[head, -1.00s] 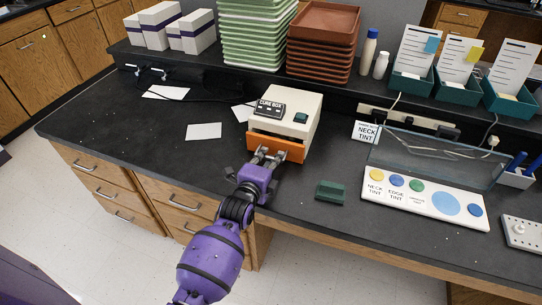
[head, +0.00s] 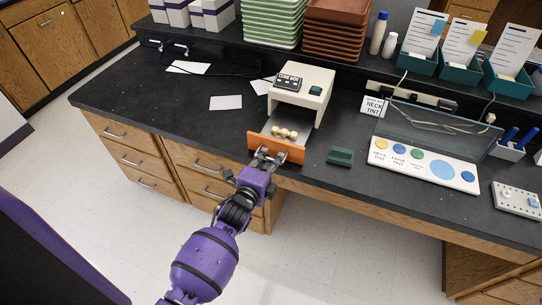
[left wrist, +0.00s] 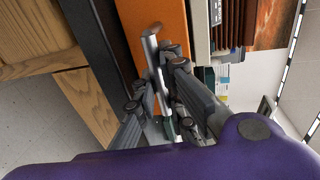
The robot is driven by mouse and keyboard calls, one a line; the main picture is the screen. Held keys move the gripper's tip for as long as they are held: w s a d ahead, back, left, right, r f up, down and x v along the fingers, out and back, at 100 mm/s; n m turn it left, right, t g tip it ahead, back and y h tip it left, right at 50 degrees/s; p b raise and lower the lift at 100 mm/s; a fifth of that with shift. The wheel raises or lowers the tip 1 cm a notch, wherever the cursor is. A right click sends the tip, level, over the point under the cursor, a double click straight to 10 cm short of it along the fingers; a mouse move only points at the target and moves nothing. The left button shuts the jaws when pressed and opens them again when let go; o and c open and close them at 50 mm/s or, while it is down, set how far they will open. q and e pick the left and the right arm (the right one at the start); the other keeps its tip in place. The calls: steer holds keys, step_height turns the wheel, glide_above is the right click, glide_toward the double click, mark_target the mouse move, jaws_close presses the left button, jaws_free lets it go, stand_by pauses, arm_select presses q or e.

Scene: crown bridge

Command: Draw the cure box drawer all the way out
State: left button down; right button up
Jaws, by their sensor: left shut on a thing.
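The cure box (head: 310,89) is a cream box on the black bench, with a dark label plate on its top. Its drawer (head: 276,147) has an orange front and stands well out of the box toward me. Several small cream pieces (head: 284,132) lie on the grey drawer floor. My left gripper (head: 268,157) is shut on the drawer's handle at the orange front. In the left wrist view the fingers (left wrist: 158,84) close around the metal handle (left wrist: 152,50), beside the orange front (left wrist: 160,18). My right gripper is not in view.
A dark green block (head: 340,156) lies on the bench right of the drawer. A white tint board (head: 424,166) stands farther right. Stacked green trays (head: 270,22) and brown trays (head: 337,30) stand on the shelf behind. The bench left of the box is mostly clear, with a few paper sheets (head: 226,102).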

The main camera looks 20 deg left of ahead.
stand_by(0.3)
arm_select(q)
steer(key=c, duration=1.8)
jaws_free()
steer(key=shift+s, duration=0.1)
steer(key=s, duration=0.4)
steer(key=s+r, duration=0.1)
steer(key=s, duration=0.2)
steer(key=s+r, duration=0.1)
steer(key=s, duration=0.3)
steer(key=shift+s+a+r, duration=0.2)
steer(key=shift+s, duration=0.1)
